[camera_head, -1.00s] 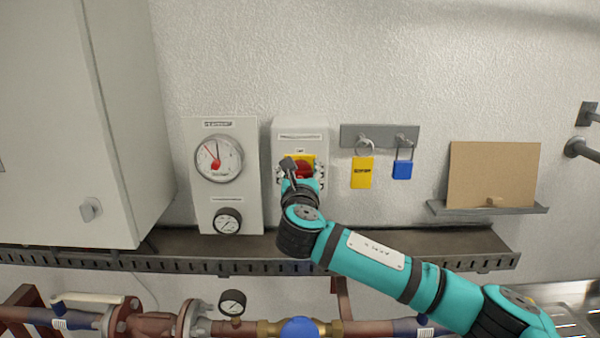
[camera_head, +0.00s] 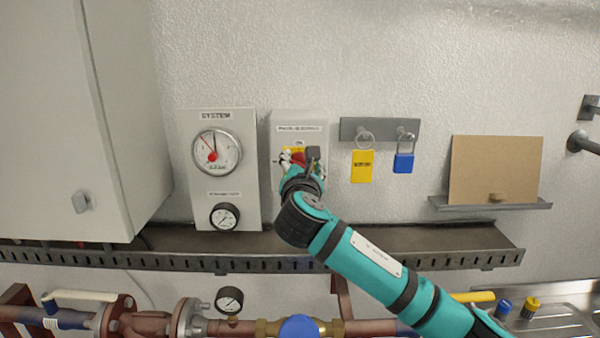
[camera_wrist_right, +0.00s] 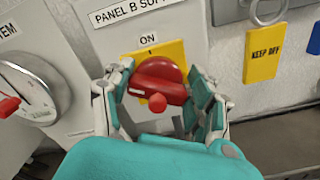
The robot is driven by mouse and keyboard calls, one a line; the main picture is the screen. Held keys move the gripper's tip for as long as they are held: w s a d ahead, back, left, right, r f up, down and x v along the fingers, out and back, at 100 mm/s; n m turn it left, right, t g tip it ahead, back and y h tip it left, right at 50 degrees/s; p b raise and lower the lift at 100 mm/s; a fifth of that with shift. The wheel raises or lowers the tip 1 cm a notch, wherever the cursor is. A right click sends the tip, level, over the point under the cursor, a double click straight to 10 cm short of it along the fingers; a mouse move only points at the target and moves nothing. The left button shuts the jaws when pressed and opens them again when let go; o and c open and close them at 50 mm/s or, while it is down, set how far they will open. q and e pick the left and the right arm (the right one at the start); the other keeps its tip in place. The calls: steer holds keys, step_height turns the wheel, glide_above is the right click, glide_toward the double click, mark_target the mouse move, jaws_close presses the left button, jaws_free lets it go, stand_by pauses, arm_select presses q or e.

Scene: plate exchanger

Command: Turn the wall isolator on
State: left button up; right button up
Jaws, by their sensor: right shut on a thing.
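The wall isolator (camera_head: 300,119) is a pale box on the wall, labelled as a panel supply, with a yellow plate (camera_wrist_right: 146,56) under the word ON. Its red rotary handle (camera_wrist_right: 160,78) sits on this plate, lying mostly crosswise and slightly tilted in the right wrist view. My right gripper (camera_wrist_right: 162,86) is shut on the red handle, a finger on either side of it. In the head view, my right gripper (camera_head: 300,160) covers most of the handle and the lower box. My left gripper is not in view.
A gauge panel (camera_head: 246,180) is close left of the isolator. A hook rail (camera_head: 380,129) with a yellow tag (camera_head: 361,167) and blue padlock (camera_head: 403,163) is to the right. A cable tray (camera_head: 400,240) runs below. A cabinet (camera_head: 120,120) stands at left.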

steer(key=m+b, duration=0.1)
steer(key=m, duration=0.1)
steer(key=m+b, duration=0.1)
steer(key=m, duration=0.1)
steer(key=m+b, duration=0.1)
steer(key=m, duration=0.1)
steer(key=shift+d+f+m, duration=0.1)
steer(key=shift+f+m, duration=0.2)
steer(key=m+b, duration=0.2)
steer(key=m, duration=0.2)
steer(key=shift+f+m, duration=0.1)
steer(key=shift+m, duration=0.3)
steer(key=o, duration=1.2)
steer(key=shift+d, duration=0.1)
steer(key=s, duration=1.2)
